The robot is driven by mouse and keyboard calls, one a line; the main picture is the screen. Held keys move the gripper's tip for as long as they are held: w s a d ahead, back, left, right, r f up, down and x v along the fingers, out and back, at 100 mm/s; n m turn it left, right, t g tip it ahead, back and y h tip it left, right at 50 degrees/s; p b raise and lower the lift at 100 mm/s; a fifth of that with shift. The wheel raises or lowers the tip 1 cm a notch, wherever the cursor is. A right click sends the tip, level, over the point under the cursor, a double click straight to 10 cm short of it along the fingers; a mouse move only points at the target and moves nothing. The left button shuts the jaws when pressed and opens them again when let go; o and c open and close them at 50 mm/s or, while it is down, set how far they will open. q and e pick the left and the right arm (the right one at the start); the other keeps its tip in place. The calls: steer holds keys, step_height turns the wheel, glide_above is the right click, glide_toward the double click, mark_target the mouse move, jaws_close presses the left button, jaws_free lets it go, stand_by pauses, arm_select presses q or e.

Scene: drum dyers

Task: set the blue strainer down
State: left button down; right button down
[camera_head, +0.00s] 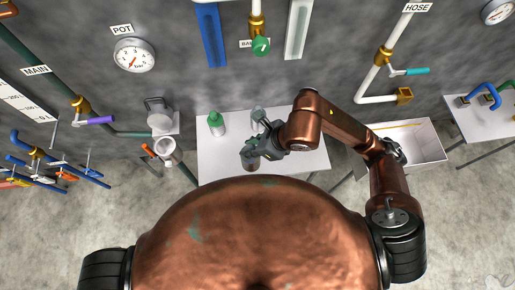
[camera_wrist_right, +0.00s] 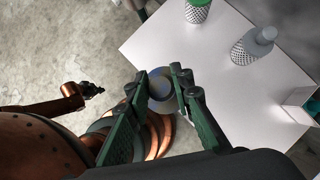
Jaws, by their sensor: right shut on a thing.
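My right gripper (camera_head: 254,156) is over the near part of the white table (camera_head: 220,160). In the right wrist view its green-padded fingers (camera_wrist_right: 160,90) are shut on a round, blue-grey thing, the blue strainer (camera_wrist_right: 160,86), seen end-on. There it appears at the table's edge; whether it touches the top is unclear. A green-capped strainer (camera_head: 216,124) and a grey-capped strainer (camera_head: 258,114) stand upright towards the back of the table. My left gripper (camera_wrist_right: 92,90) shows small and dark in the right wrist view, away from the table; its opening cannot be made out.
A white tray (camera_head: 433,150) stands right of the table, partly behind my right arm. Pipes and valves line the wall behind. Bare tabletop lies left and right of my right gripper.

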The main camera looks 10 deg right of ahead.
steer(key=shift+w+d+r, duration=0.1)
steer(key=shift+w, duration=0.15)
steer(key=w+d+f+p, duration=0.1)
steer(key=w+d+f, duration=0.6)
steer(key=d+f, duration=0.4)
steer(key=shift+w+d+f+m, duration=0.2)
steer(key=shift+w+f+m, duration=0.1)
steer(key=shift+f, duration=0.6)
steer(key=c, duration=1.7)
jaws_free()
steer(key=v, duration=1.2)
steer(key=shift+s+a, duration=0.1)
